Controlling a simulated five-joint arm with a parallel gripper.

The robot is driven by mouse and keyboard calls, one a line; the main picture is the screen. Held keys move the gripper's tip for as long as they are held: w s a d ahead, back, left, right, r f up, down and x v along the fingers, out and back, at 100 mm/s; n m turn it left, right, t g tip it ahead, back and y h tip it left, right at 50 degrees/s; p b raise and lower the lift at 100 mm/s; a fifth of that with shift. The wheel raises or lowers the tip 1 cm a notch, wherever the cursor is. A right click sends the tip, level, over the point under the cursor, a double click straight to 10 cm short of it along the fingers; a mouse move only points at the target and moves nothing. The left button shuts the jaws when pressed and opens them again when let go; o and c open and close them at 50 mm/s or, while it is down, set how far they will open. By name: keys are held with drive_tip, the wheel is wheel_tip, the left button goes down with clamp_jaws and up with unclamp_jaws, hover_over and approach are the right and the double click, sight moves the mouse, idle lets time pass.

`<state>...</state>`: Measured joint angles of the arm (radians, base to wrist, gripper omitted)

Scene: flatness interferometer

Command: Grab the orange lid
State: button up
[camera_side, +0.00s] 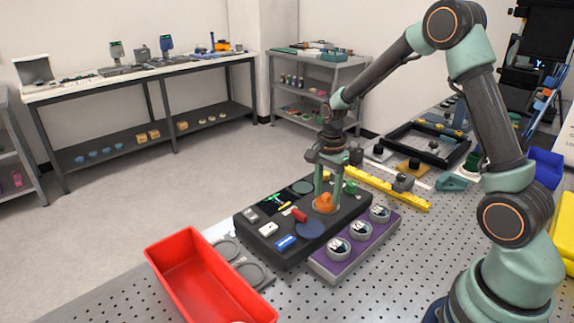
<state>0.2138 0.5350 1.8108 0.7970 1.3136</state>
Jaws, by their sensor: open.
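The orange lid (324,203) is a small knob-like piece on a round base, sitting on the black instrument panel (252,234). My gripper (328,192) points straight down over it, with its fingers at or around the upper part of the lid. My gripper is open. Part of the lid is hidden behind the fingers, and I cannot tell whether they touch it.
A purple tray (325,271) with several round jars stands in front of the panel. A red bin (205,270) lies to the left, next to grey round holders (250,272). A red cylinder (299,215), a blue block (286,242) and a green knob (350,187) are near the lid.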

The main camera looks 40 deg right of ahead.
clamp_jaws()
drive_tip(key=shift+r, duration=0.15)
